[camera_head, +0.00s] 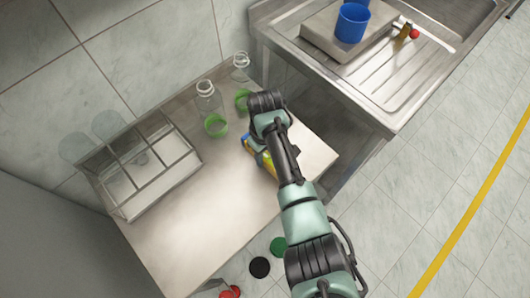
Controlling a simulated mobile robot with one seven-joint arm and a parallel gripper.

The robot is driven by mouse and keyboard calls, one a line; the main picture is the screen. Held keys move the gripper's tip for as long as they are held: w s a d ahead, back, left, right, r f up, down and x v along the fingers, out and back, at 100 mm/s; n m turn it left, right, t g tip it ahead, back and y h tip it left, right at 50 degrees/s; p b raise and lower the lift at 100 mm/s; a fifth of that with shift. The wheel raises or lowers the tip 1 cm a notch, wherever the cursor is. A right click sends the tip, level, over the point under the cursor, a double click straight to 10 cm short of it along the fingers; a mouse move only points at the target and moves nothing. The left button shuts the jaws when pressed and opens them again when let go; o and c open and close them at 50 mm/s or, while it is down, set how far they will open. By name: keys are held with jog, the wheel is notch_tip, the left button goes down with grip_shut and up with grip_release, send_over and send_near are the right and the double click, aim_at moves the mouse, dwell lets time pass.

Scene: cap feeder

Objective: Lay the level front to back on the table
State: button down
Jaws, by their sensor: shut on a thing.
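The level (266,162), a yellow piece with some blue at its upper left end, shows at the right part of the table (190,240). My arm reaches over it from the lower right and covers much of it. My gripper (257,148) points down at the level and is shut on it. Its fingers are mostly hidden behind my wrist. I cannot tell whether the level touches the tabletop or hangs just above it.
A divided clear bin (150,185) stands at the table's left. Clear bottles (207,98) and green rings (215,126) stand at the back, close to my wrist. A metal sink unit (350,85) with a blue cup (352,22) is right. The table's front middle is clear.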

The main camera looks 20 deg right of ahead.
jog(key=shift+c, duration=2.2)
grip_release()
